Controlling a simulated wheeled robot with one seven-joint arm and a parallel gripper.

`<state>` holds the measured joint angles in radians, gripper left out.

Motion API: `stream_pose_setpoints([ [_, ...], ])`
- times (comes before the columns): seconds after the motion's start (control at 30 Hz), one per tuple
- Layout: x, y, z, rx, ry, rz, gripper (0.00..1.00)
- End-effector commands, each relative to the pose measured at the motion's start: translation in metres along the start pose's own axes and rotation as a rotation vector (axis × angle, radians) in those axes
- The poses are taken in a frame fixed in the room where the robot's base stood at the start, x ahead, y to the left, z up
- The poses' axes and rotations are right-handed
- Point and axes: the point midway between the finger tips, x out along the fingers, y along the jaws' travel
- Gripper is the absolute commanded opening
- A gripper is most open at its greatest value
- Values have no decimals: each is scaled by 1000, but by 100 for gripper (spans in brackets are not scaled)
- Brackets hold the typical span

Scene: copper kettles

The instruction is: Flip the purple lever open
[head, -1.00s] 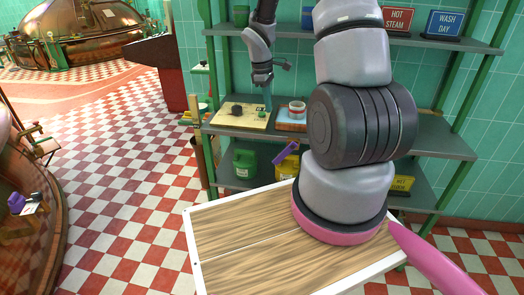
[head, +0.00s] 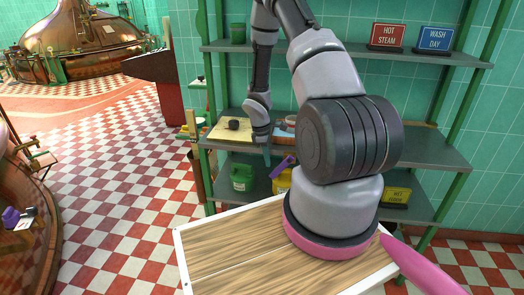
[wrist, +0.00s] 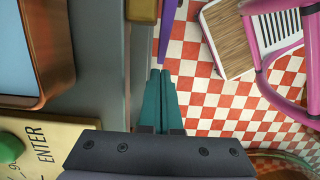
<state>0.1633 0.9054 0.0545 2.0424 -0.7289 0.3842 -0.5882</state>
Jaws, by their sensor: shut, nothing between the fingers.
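A purple lever (head: 283,166) slants up to the right, next to a yellow object (head: 282,183) on the lower shelf. It shows as a purple strip at the top of the wrist view (wrist: 168,32). My gripper (head: 267,160), with teal fingers, points down just left of the lever in the head view. In the wrist view its fingers (wrist: 160,85) are together and empty, with the strip beyond their tips. I cannot tell whether they touch it. My arm hides part of the shelf. Another purple piece (head: 11,217) is at the far left.
The green shelf unit (head: 435,150) holds a board (head: 225,134) above and a green can (head: 241,177) below. A cream panel marked ENTER (wrist: 40,140) and a copper-edged blue thing (wrist: 30,50) lie left of my fingers. Checkered floor is open to the left.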

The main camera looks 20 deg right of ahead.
Motion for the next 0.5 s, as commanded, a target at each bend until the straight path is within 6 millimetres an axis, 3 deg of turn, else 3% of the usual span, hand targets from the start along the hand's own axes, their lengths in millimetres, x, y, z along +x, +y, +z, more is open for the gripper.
stream_pose_setpoints([
  [0.2, 13, 0, 13, -1, 1, 0, 0],
  [0.5, 15, 0, 15, -1, 1, 0, 0],
])
